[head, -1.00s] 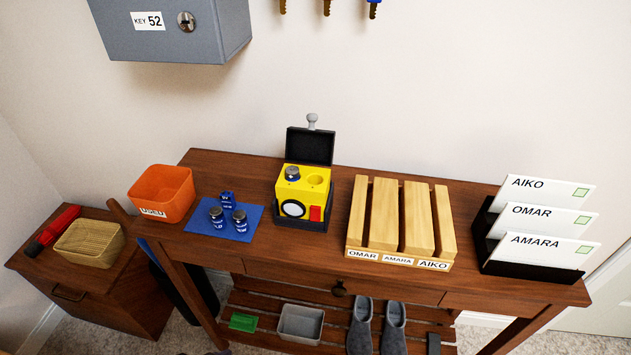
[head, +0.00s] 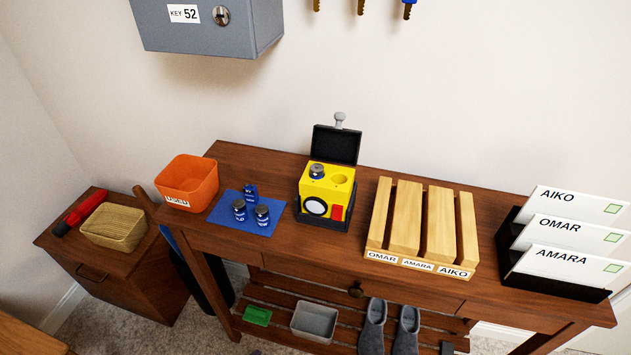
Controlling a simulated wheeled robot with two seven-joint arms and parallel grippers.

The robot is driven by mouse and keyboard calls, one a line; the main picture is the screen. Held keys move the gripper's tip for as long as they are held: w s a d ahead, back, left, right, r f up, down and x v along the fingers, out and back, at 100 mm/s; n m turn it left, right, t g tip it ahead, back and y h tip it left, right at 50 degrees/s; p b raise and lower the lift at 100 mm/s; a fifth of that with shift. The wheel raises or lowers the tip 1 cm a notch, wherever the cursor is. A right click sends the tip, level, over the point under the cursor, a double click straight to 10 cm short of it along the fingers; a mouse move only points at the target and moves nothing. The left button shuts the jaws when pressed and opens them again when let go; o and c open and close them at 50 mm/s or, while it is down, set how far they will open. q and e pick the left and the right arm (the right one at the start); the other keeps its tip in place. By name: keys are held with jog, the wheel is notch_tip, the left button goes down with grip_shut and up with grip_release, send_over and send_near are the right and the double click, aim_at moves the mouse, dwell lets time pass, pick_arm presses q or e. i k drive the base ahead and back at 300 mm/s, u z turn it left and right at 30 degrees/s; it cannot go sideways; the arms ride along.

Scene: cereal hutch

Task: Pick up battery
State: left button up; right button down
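Two blue-and-silver batteries stand on a blue mat (head: 222,213) on the console table: a left battery (head: 239,211) and a right battery (head: 262,216). A small blue item (head: 250,192), perhaps a box, is just behind them. Another battery (head: 316,172) sits upright in the left slot on top of a yellow device (head: 325,191) with a round white face and a red part. The slot to its right looks empty. The device's black lid stands open behind it. Neither gripper is in view.
An orange bin (head: 188,183) labelled USED stands left of the mat. A wooden slotted rack (head: 422,229) and a black letter holder (head: 556,281) with cards fill the right side. A grey key box (head: 208,27) hangs above. A low cabinet (head: 130,285) with a basket is at left.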

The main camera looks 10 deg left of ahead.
aim_at(262, 210)
jog(key=z, duration=1.5)
jog(key=k, duration=1.25)
jog(key=u, duration=1.5)
jog(key=i, duration=0.5)
jog(key=z, duration=0.05)
